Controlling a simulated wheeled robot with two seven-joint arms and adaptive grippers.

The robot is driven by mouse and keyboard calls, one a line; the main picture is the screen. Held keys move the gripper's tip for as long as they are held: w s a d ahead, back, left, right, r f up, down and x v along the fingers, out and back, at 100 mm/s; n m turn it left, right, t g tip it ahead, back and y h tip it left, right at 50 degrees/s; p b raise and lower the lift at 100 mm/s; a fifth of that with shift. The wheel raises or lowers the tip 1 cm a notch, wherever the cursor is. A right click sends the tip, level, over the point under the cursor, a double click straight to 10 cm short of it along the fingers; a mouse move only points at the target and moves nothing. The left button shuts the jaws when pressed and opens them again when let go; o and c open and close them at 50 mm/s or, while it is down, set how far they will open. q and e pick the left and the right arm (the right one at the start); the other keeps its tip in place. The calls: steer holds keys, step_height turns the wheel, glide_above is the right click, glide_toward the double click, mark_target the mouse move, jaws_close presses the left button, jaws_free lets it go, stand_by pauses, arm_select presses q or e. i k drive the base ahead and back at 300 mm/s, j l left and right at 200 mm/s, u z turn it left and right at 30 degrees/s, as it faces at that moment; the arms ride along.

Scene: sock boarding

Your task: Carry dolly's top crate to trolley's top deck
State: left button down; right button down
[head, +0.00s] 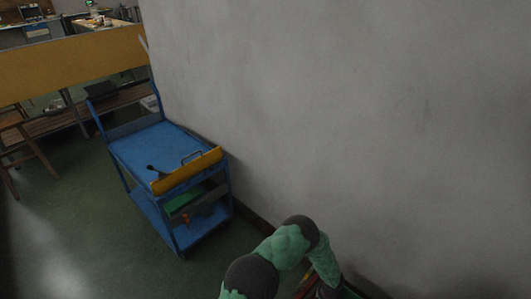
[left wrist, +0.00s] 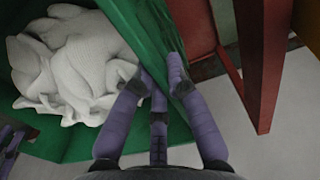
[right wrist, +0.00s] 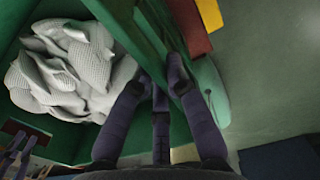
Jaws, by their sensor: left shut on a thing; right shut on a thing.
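A green crate (left wrist: 85,145) filled with white socks (left wrist: 75,60) fills the left of the left wrist view. My left gripper (left wrist: 161,77) is shut on its wall, one finger inside and one outside. In the right wrist view, the crate (right wrist: 128,20) and the socks (right wrist: 70,68) show again. My right gripper (right wrist: 163,78) is shut on another part of its wall. In the head view, the blue trolley (head: 150,145) stands left of centre against the wall; the crate and both grippers are not clearly visible there. The dolly cannot be made out for certain.
A dark object (head: 155,171) lies near the trolley deck's yellow end bar (head: 187,171); most of the deck looks clear. The grey wall (head: 350,90) runs along the right. Red parts (left wrist: 265,60) are close outside the crate. Green floor (head: 90,225) is open left of the trolley.

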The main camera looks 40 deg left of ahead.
mark_target(154, 151)
steer(key=k+z, duration=0.15)
steer(key=z, duration=0.25)
steer(key=k+j+z, duration=0.1)
steer(key=z, duration=0.25)
steer(key=k+z, duration=0.2)
steer(key=z, duration=0.2)
steer(key=k+l+z, duration=0.1)
steer(key=z, duration=0.3)
steer(key=k+j+z, duration=0.15)
steer(key=z, duration=0.2)
steer(key=k+z, duration=0.65)
steer(key=k+j+z, duration=0.15)
steer(key=k, duration=0.25)
steer(key=k+j+z, duration=0.2)
steer(key=k, duration=0.25)
steer(key=k+j+u, duration=0.1)
steer(key=k+u, duration=0.35)
steer(key=k, duration=0.45)
steer(key=k+l+u, duration=0.1)
steer(key=k, duration=0.45)
steer(key=k+l+u, duration=0.1)
steer(key=k, duration=0.4)
steer(key=k+u, duration=0.2)
steer(key=k, duration=0.2)
steer(key=k+j+u, duration=0.15)
steer(key=k, duration=0.2)
steer(key=k+j+u, duration=0.15)
steer(key=u, duration=0.9)
